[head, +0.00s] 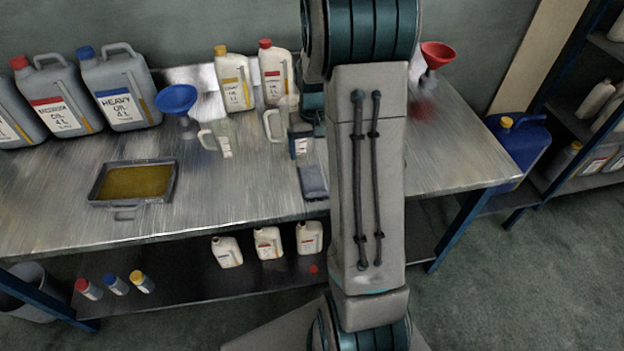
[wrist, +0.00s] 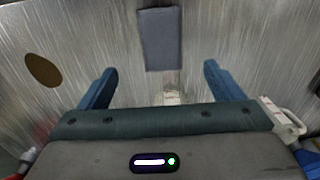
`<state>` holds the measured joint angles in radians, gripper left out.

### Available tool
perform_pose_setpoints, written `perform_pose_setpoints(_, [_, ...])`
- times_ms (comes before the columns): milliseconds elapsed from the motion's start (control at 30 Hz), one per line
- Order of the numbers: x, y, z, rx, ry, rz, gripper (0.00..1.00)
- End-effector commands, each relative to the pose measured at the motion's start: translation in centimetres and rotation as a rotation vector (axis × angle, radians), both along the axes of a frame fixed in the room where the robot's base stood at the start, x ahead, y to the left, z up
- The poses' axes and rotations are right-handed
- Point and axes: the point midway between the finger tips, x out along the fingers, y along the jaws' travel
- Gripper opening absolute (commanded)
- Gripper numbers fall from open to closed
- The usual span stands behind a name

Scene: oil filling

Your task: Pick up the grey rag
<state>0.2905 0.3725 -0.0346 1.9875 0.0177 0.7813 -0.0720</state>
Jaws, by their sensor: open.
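The grey rag (head: 313,183) is a small blue-grey folded rectangle lying flat on the metal workbench (head: 255,190), near its front edge. It also shows at the top of the wrist view (wrist: 160,38). My gripper (wrist: 160,67) is open, with its two blue fingers spread wider than the rag. In the head view my arm hides most of the gripper.
White measuring jugs (head: 221,142) stand behind and left of the rag. A blue funnel (head: 177,99) and an oil tray (head: 104,186) are farther left. A red funnel (head: 437,55) stands at right. A brown oval patch (wrist: 43,70) marks the bench. Bench left of the rag is clear.

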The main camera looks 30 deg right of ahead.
Motion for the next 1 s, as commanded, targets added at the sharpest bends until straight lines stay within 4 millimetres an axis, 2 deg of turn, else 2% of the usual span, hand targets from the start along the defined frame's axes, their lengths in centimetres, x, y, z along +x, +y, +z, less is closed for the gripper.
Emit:
perform_pose_setpoints(100, [-0.2, 0.1, -2.6, 0.002, 0.007, 0.000, 0.87])
perform_pose_setpoints(300, [-0.1, 0.1, -5.7, 0.001, 0.004, 0.000, 0.87])
perform_pose_setpoints(567, [-0.1, 0.1, -7.3, 0.001, 0.003, 0.001, 0.87])
perform_pose_setpoints(800, [-0.2, 0.2, -10.4, 0.001, 0.004, 0.001, 0.87])
perform_pose_setpoints(1000, [-0.1, 0.2, -11.8, 0.000, 0.001, 0.001, 0.87])
